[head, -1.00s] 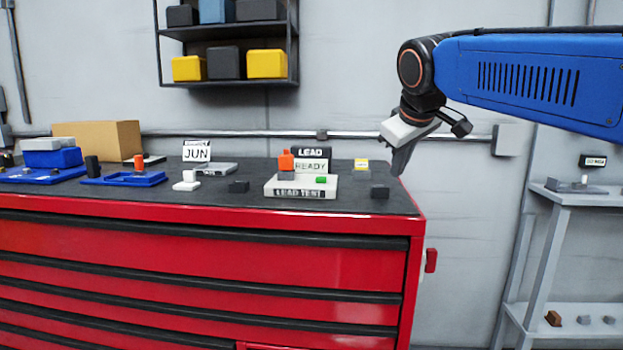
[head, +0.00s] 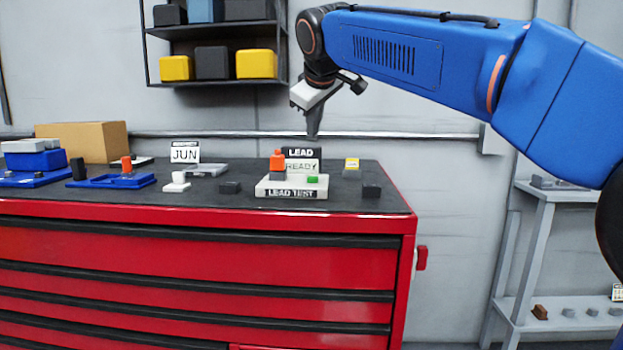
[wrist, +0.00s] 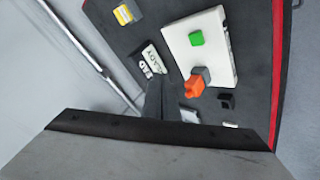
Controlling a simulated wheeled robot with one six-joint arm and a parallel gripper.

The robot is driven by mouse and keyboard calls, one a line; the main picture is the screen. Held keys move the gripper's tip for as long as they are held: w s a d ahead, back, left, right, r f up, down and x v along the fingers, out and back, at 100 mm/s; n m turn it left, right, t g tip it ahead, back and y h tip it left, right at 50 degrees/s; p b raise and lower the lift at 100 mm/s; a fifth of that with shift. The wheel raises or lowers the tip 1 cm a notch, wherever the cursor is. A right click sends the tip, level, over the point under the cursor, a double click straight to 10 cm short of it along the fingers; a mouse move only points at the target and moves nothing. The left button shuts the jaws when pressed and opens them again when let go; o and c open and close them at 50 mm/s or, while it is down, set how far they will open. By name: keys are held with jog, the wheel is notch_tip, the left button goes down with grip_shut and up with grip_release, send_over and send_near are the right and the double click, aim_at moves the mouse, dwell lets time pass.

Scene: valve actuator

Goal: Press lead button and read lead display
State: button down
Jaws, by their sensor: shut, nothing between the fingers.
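The lead test unit (head: 290,193) is a pale box near the front of the workbench top, labelled LEAD TEST. A small green button (head: 312,179) sits on its right part, and an orange and grey piece (head: 277,162) stands on its left. Its display (head: 303,166) reads READY under a black LEAD sign (head: 300,153). In the wrist view the green button (wrist: 196,38), the unit (wrist: 222,45) and the display (wrist: 154,60) show ahead of the fingers. My gripper (head: 314,135) is shut and empty, pointing down above the LEAD sign, apart from the button.
A JUN display (head: 185,152), blue trays (head: 118,181) and a cardboard box (head: 85,141) stand to the left. A wall shelf (head: 215,30) hangs behind.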

aim_at(314, 179)
jog(key=shift+f, duration=0.15)
jog(key=shift+f, duration=4.25)
jog(key=shift+f, duration=0.15)
jog(key=shift+f, duration=0.25)
jog(key=shift+f, duration=0.55)
jog(key=shift+r, duration=0.95)
